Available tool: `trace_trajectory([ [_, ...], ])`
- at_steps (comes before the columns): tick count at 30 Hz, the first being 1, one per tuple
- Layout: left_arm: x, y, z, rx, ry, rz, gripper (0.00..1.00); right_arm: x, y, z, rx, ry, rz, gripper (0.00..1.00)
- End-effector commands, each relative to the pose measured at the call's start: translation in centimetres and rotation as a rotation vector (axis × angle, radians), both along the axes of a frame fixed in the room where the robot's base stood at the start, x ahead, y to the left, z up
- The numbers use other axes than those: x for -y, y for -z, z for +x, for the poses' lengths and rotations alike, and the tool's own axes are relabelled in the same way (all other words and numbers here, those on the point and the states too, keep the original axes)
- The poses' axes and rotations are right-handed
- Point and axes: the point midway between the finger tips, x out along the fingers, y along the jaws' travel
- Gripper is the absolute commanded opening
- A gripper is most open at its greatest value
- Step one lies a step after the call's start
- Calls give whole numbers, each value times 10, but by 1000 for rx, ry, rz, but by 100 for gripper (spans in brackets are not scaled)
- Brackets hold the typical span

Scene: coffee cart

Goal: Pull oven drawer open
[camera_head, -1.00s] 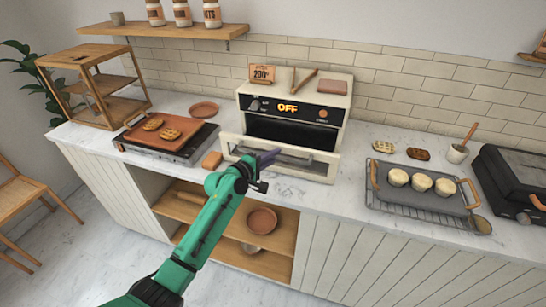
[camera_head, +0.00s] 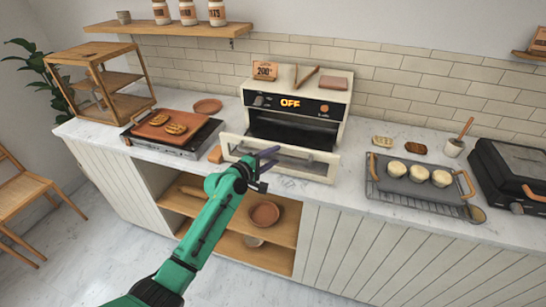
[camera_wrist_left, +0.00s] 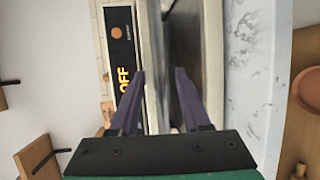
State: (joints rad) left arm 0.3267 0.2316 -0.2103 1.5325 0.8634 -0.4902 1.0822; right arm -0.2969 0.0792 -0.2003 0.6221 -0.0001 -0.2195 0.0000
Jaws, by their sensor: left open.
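The cream oven (camera_head: 342,115) stands against the tiled wall, its display reading OFF. Its drawer (camera_head: 315,168), with a glazed front, sticks out toward me. A dark gap shows behind the drawer front. My left gripper (camera_head: 271,157) is at the middle of the drawer front, its purple fingers spread. In the left wrist view, the gripper (camera_wrist_left: 163,88) is open close to the drawer front, with a pale edge and a dark band between the fingers. Whether a finger touches it, I cannot tell. My right gripper is out of view.
A rack and tray with pale buns (camera_head: 372,188) and a black grill (camera_head: 515,170) are to the right. Open shelves lie below.

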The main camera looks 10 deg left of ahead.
Motion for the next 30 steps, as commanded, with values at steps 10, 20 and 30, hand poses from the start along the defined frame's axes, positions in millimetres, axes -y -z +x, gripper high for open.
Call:
trace_trajectory([
  [10,-12,-2,-23,-1,-1,2,47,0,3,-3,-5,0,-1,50],
  [20,-51,-15,-101,-3,-1,3,47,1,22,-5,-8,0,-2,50],
  [30,-64,-26,-129,0,0,0,47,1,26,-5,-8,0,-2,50],
])
